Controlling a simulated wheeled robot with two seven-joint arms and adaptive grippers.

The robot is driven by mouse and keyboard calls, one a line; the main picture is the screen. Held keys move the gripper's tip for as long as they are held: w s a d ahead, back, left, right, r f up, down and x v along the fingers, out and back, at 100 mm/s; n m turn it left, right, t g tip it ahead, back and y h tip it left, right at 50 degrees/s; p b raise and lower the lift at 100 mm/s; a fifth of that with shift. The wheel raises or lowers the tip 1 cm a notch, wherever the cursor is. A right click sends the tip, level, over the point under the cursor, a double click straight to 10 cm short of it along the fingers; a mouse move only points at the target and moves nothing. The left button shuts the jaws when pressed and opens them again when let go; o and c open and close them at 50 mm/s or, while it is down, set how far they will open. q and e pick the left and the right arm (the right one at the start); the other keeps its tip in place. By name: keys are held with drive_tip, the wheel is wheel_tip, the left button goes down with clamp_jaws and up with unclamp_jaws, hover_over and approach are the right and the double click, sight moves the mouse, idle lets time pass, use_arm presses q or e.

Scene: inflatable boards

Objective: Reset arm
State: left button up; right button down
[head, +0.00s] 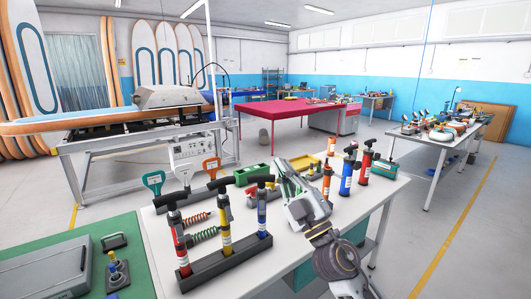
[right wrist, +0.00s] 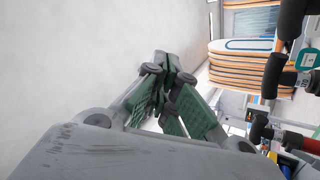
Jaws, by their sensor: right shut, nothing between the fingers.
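My right gripper (head: 285,170) is above the white table (head: 155,243) in the head view, its arm coming in from the lower right. In the right wrist view its green-padded fingers (right wrist: 175,75) meet at the tips, with nothing between them. It stands between a rack of hand pumps (head: 225,260) on its left and several loose pumps, among them a blue one (head: 346,175) and a red one (head: 366,163), on its right. My left gripper is not in view.
A green mat (head: 120,240) with a grey case (head: 45,272) lies at the lower left. Orange and teal handles (head: 211,166) and a green bin (head: 251,174) stand farther back on the table. A red table (head: 285,108) and a side bench (head: 432,145) are beyond; open floor lies right.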

drive_tip(key=w+d+f+m+h, duration=0.2)
drive_tip(key=d+f+m+h, duration=1)
drive_tip(key=f+m+h, duration=0.15)
drive_tip(key=s+d+f+m+g+h, duration=0.1)
drive_tip(key=s+d+f+g+h, duration=0.15)
drive_tip(key=f, duration=0.45)
drive_tip(key=s+d+f+m+g+h, duration=0.1)
drive_tip(key=s+d+f+m+g, duration=0.2)
drive_tip(key=f, duration=0.4)
drive_tip(key=s+f+n+g+y, duration=0.1)
drive_tip(key=s+f+g+y, duration=0.2)
drive_tip(key=s+f+g, duration=1.3)
drive_tip(key=s+d+f+t, duration=0.1)
drive_tip(key=s+f, duration=0.1)
drive_tip(key=f, duration=1)
drive_tip(key=s+d+f+t+p, duration=0.1)
drive_tip(key=s+f, duration=0.1)
drive_tip(key=f, duration=0.9)
drive_tip(key=s+d+f+t, duration=0.1)
drive_tip(key=s+f, duration=0.2)
drive_tip(key=f, duration=0.9)
drive_tip(key=s+d+f, duration=0.4)
drive_tip(key=s+f, duration=0.5)
drive_tip(key=s, duration=0.1)
drive_tip(key=s+d+f+g+h+p, duration=0.1)
drive_tip(key=s+d+f, duration=0.2)
drive_tip(key=s+f, duration=0.6)
drive_tip(key=shift+s+d+f+n, duration=0.2)
drive_tip(key=shift+s+d+n, duration=0.2)
drive_tip(key=shift+s, duration=0.2)
